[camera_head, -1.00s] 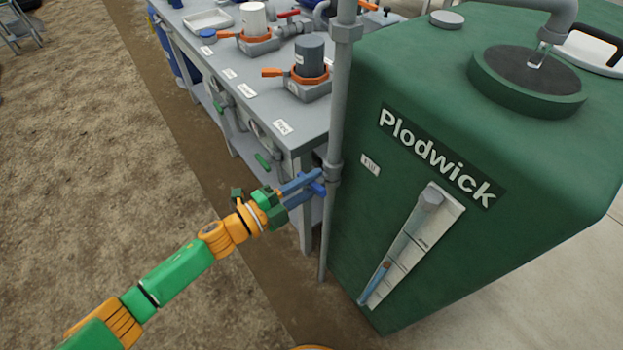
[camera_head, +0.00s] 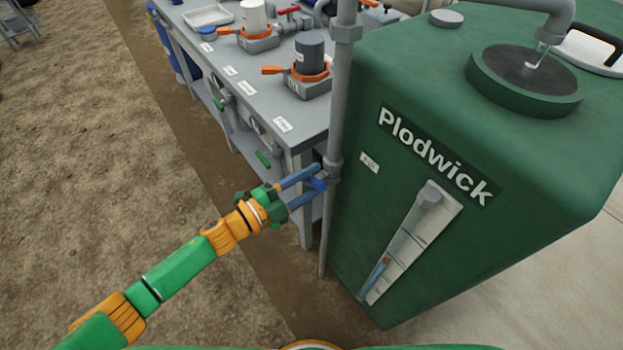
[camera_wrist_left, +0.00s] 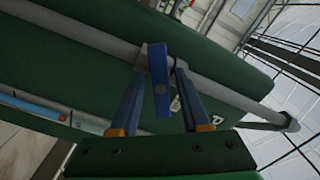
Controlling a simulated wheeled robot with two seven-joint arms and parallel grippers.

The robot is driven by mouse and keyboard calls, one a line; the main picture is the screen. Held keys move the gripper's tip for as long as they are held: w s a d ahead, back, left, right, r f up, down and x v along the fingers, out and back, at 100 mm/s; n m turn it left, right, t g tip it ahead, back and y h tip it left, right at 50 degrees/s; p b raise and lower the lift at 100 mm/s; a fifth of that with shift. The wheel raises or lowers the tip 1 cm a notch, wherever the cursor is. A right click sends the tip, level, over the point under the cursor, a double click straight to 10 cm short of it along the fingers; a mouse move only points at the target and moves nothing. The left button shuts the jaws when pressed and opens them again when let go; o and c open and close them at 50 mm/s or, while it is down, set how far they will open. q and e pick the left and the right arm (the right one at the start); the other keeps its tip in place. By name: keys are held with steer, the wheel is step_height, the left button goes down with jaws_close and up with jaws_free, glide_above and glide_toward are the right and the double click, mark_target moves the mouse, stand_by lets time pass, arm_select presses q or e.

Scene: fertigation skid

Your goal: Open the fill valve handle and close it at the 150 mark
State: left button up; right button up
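The blue fill valve handle (camera_head: 318,184) sits on the grey vertical pipe (camera_head: 336,120) at the tank's left corner. In the left wrist view the handle (camera_wrist_left: 159,82) stands between my two blue fingers. My left gripper (camera_head: 308,184) is open around it, with a gap visible on each side. The green tank (camera_head: 520,225) carries a sight gauge (camera_head: 425,232) on its front. Blue liquid (camera_head: 374,282) with an orange float (camera_head: 384,262) shows in the gauge's lower part. The gauge's numbers are too small to read. My right gripper is out of view.
A grey bench (camera_head: 262,100) stands behind and left of the pipe. It holds pumps with orange levers (camera_head: 310,75) and a white tray (camera_head: 208,16). Green handles (camera_head: 262,159) stick out from its side. Open dirt ground (camera_head: 90,170) lies to the left.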

arm_select(q)
steer(key=v, duration=0.7)
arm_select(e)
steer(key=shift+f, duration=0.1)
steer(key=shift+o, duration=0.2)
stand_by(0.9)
